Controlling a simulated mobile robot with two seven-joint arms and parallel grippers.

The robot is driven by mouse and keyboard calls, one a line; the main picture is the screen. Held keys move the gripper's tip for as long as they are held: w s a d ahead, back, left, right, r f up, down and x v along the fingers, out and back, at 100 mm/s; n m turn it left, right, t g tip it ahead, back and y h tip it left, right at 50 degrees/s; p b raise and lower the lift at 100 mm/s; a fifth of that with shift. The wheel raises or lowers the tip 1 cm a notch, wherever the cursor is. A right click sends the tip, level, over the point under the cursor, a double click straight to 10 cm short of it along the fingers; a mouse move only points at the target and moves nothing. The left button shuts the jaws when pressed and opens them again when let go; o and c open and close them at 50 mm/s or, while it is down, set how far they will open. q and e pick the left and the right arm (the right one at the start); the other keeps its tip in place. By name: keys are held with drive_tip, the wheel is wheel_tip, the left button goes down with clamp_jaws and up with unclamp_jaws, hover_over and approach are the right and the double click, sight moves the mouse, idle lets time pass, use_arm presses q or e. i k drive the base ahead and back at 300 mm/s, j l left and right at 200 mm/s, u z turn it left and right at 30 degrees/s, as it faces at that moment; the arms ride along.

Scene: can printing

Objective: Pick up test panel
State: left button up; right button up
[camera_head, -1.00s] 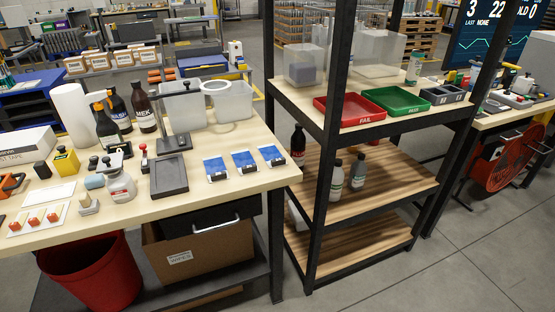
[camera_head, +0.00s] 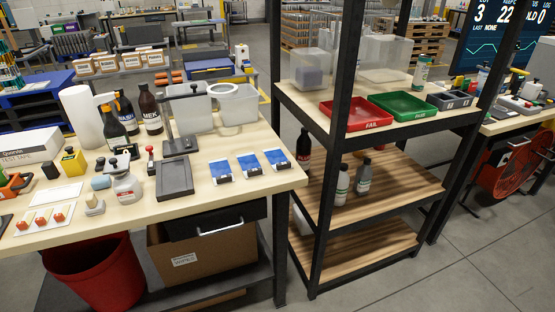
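Three flat blue-and-white panels lie in a row near the right end of the wooden bench: a left panel (camera_head: 221,171), a middle panel (camera_head: 249,166) and a right panel (camera_head: 277,160). They look like test panels, but no readable label confirms it. They lie flat, apart from each other. A dark rectangular tray (camera_head: 174,179) lies to their left. Neither of my grippers is in view, and nothing covers the panels.
A dark stand (camera_head: 180,146) and translucent tubs (camera_head: 238,106) stand behind the panels. A black-framed shelf to the right holds a red FAIL tray (camera_head: 356,115) and a green PASS tray (camera_head: 404,106). Bare bench surrounds the panels.

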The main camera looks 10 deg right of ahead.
sight(276, 158)
drive_tip(key=i+j+z, duration=0.15)
drive_tip(key=i+j, duration=0.5)
drive_tip(key=j, duration=0.15)
drive_tip(key=z, duration=1.35)
